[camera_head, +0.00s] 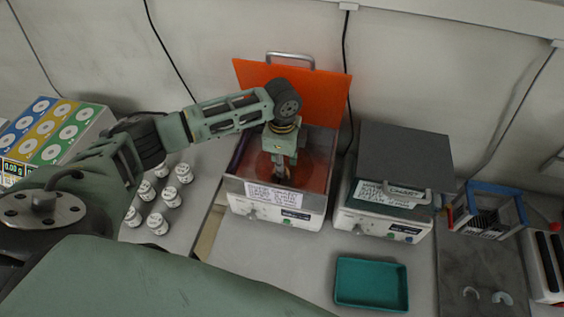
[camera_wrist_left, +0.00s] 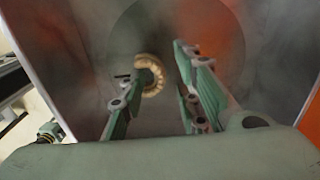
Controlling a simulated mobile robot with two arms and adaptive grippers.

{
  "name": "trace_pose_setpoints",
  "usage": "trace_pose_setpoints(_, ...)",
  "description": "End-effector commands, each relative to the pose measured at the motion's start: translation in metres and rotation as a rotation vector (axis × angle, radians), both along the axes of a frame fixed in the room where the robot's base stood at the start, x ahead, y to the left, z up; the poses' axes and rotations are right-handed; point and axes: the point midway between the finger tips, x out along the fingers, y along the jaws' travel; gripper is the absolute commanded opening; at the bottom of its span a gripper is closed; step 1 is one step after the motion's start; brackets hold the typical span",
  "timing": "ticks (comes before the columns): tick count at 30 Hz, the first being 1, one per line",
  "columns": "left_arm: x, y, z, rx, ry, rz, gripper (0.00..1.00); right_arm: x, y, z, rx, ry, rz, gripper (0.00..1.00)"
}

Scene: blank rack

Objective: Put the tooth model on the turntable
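The tooth model (camera_wrist_left: 152,75) is a cream, horseshoe-shaped arch in the left wrist view. It lies against the dark round turntable (camera_wrist_left: 205,30) inside the open machine (camera_head: 284,202), close by the tip of one finger. I cannot tell whether that finger touches it. My left gripper (camera_head: 281,172) points down into the machine's chamber in the head view; in the left wrist view its two fingers (camera_wrist_left: 163,88) stand apart with an empty gap between them. In the head view the arm and gripper hide the tooth model.
The raised orange lid (camera_head: 325,98) stands behind my gripper, and chamber walls surround it. A closed grey machine (camera_head: 405,155) stands to the right. A teal tray (camera_head: 371,284), a blue rack (camera_head: 490,208), white arches (camera_head: 502,297) and several white jars (camera_head: 157,224) are around.

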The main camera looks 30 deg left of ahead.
Motion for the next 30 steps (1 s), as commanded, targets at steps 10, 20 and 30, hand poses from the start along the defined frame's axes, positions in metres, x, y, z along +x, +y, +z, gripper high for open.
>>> trace_pose_setpoints(10, 0.001, 0.000, 0.009, -0.001, -0.002, -0.001, 0.30, 0.000, -0.001, -0.002, -0.001, 0.000, 0.000, 0.40)
trace_pose_setpoints(20, 0.002, -0.001, 0.074, -0.002, -0.005, -0.002, 0.30, 0.000, -0.001, -0.018, -0.001, 0.000, -0.001, 0.40)
trace_pose_setpoints(30, 0.000, 0.000, 0.120, -0.001, 0.000, 0.000, 0.30, 0.000, 0.000, -0.025, 0.000, -0.001, -0.002, 0.40)
